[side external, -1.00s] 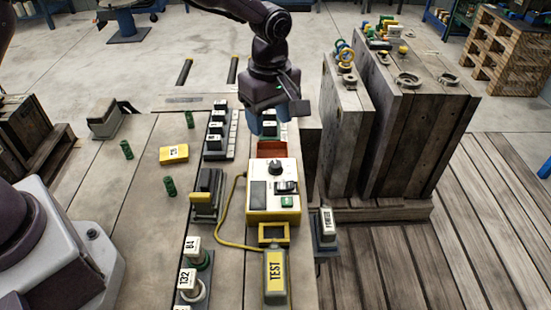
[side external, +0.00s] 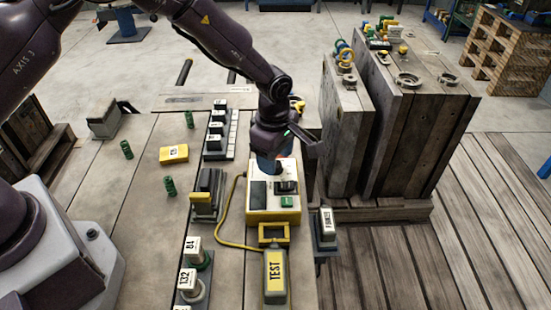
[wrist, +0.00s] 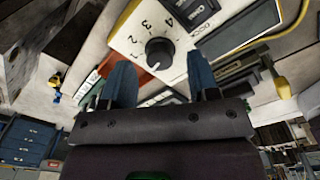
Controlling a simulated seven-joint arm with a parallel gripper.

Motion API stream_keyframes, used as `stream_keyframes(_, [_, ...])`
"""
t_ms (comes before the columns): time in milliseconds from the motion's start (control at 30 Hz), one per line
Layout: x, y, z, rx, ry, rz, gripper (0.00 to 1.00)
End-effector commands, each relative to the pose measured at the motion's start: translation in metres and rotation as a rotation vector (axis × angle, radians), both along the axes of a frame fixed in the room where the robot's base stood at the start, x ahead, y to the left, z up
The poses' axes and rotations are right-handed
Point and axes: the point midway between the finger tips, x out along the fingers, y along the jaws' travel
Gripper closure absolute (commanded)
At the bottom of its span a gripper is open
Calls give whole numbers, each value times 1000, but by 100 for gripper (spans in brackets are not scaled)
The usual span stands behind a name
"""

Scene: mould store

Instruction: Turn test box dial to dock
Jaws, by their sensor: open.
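The cream and yellow test box (side external: 262,214) sits on the bench. In the wrist view, its round black dial (wrist: 158,53) shows near the top centre with a light mark on it and digits 1 to 4 around it. My gripper (wrist: 161,75) is open, with its two blue fingers apart and the dial appearing between and just beyond their tips. No contact with the dial can be made out. In the side view my gripper (side external: 271,168) is over the far end of the box and hides the dial. The dial's exact setting is too small to tell.
The box also has a black switch (side external: 286,187) and a green button (side external: 287,201). A yellow cable (side external: 222,240) runs beside it to a TEST unit (side external: 275,278). A POWER block (side external: 326,224) stands to the right.

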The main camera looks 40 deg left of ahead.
Motion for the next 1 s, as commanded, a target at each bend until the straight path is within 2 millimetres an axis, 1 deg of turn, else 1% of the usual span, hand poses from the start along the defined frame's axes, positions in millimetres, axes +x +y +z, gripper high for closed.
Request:
stream_keyframes(33, [0,0,-6,0,0,0,45])
stream_keyframes(133, [1,0,-11,0,-1,0,45])
stream_keyframes(433, [1,0,-14,-1,-1,0,45])
stream_keyframes(467, [1,0,-14,-1,-1,0,47])
stream_keyframes(500, [1,0,-14,-1,-1,0,57])
stream_keyframes(567, [1,0,-14,-1,-1,-1,70])
stream_keyframes(600, [1,0,-14,-1,-1,0,80])
stream_keyframes(667, [1,0,-14,-1,-1,-1,93])
stream_keyframes(700, [1,0,-14,-1,-2,-1,95])
stream_keyframes(1000, [1,0,-14,-1,-2,-36,94])
